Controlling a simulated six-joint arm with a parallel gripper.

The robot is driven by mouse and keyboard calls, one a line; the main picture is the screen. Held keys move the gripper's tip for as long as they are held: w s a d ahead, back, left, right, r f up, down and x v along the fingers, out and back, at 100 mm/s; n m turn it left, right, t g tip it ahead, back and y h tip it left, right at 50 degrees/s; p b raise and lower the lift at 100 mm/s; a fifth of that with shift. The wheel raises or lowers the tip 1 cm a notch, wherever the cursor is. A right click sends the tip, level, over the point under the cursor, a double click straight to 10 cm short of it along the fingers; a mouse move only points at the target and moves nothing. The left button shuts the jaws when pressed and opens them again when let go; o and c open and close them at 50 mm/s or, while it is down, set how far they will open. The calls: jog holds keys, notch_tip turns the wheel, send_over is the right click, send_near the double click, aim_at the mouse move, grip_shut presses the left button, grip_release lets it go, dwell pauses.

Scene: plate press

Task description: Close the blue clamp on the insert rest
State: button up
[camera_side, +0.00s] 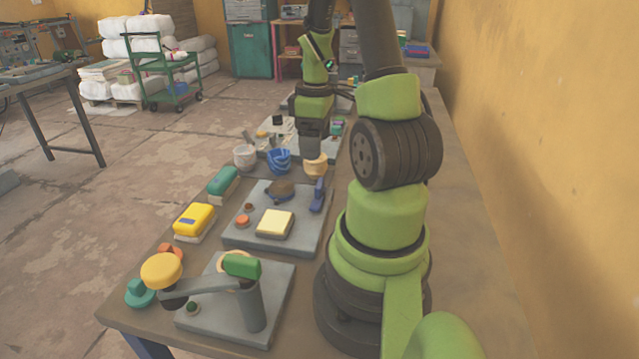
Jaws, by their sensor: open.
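The blue clamp (317,196) stands upright at the right rear of the middle grey plate (237,236). A dark brown rounded piece (280,187) sits to its left, apart from the blue clamp in this view. I cannot tell for certain which part is the insert rest.
A white cup (245,156), a blue cup (279,160) and a yellow cup (315,167) stand behind the middle plate. A front plate (208,323) carries a lever with a yellow knob (161,270). Yellow and teal blocks lie left. A cluttered plate stands farther back.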

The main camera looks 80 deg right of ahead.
aim_at(319, 183)
jog(key=shift+s+d+f, duration=0.15)
jog(key=shift+s+f, duration=0.05)
jog(key=shift+f, duration=0.25)
jog(key=shift+s+d+f, duration=0.1)
jog(key=shift+s+f, duration=0.1)
jog(key=shift+f, duration=0.2)
notch_tip(319, 183, down, 9)
jog(key=shift+f, duration=0.1)
jog(key=c, duration=0.9)
